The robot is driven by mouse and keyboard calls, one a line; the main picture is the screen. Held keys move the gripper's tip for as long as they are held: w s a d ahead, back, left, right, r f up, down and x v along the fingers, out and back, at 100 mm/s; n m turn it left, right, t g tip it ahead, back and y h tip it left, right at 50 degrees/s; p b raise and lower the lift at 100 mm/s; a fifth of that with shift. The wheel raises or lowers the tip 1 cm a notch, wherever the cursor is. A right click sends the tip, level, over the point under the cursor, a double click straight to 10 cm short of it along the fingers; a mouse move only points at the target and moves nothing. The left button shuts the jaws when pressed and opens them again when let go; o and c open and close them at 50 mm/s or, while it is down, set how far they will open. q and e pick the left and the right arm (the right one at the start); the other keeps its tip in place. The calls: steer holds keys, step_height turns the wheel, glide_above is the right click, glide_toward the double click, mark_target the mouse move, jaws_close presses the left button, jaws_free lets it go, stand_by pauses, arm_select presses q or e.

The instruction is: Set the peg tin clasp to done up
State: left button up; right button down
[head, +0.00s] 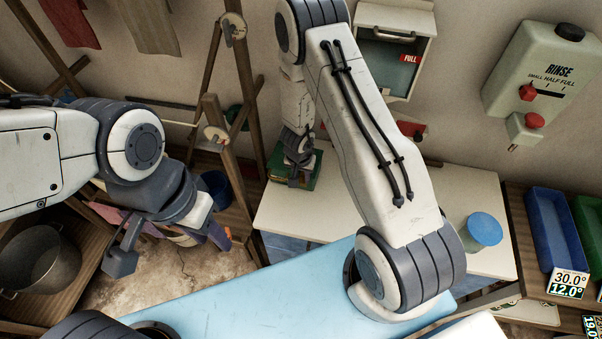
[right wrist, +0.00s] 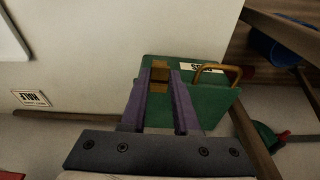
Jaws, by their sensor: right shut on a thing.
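The peg tin (head: 311,176) is a green box on the pale worktop, partly hidden behind my right gripper (head: 299,177) in the head view. In the right wrist view the green tin (right wrist: 212,108) shows a white label and a tan curved handle. My right gripper (right wrist: 160,82) is shut on a small brass-coloured piece, seemingly the clasp (right wrist: 159,75), at the tin's edge. The fingers hide part of it, so I cannot tell its exact position.
The worktop (head: 450,190) bears a blue-lidded container (head: 484,230). Wooden frames stand left of the tin.

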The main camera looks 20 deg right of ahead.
steer(key=c, duration=0.6)
jaws_free()
steer(key=shift+c, duration=0.2)
step_height(320, 180, up, 10)
steer(key=s+a+p, duration=0.1)
steer(key=p, duration=0.4)
steer(key=shift+s+r+p, duration=0.15)
steer(key=shift+s+p, duration=0.1)
steer(key=shift+p, duration=0.1)
